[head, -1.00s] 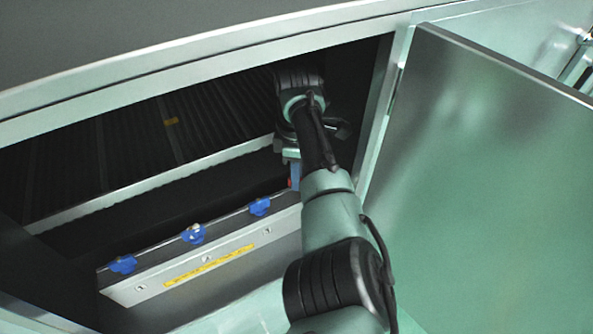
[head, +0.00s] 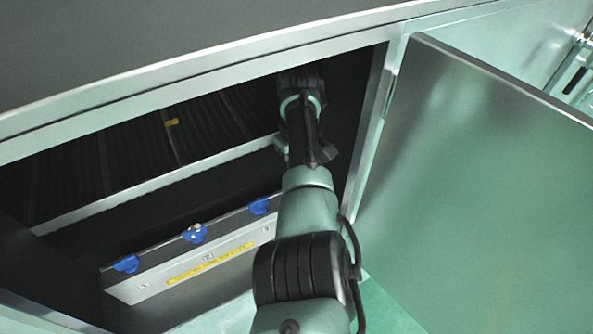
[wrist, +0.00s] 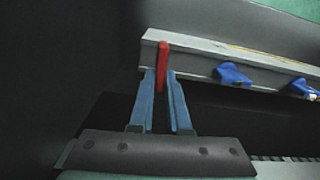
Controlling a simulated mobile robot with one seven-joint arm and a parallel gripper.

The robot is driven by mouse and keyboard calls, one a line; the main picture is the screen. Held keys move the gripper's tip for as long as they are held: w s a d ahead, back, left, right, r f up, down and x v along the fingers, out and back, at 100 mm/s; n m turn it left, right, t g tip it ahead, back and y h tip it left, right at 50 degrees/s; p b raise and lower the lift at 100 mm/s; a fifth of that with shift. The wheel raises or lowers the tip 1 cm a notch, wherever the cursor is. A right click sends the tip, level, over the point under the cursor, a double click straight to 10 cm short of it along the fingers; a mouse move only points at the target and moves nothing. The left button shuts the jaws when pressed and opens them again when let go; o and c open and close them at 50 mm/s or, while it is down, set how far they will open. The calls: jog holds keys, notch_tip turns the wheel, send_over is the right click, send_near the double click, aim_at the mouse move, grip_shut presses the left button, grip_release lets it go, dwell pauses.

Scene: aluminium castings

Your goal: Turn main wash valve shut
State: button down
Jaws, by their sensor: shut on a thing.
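A red lever handle (wrist: 163,60) stands at the end of a pale metal valve bar in the wrist view; I take it for the main wash valve. My gripper (wrist: 162,82), with two blue fingers, is shut on this red handle. In the head view my arm hides the gripper and the red handle. The valve bar's front panel (head: 150,287) shows there to the left of my arm, inside the open cabinet. Whether the valve is open or shut, I cannot tell.
Blue knobs line the bar: left (head: 127,264), middle (head: 195,234) and right (head: 259,206). A metal rail (head: 150,187) crosses behind the bar. The cabinet door (head: 490,190) stands open at the right, and the door frame (head: 372,150) is close to my arm.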

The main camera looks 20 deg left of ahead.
jog(key=shift+d+m, duration=0.1)
jog(key=shift+m, duration=0.5)
jog(key=c, duration=0.9)
grip_release()
jog(key=shift+r, duration=0.1)
notch_tip(320, 180, up, 7)
jog(key=shift+r+b, duration=0.2)
jog(key=shift+b, duration=0.15)
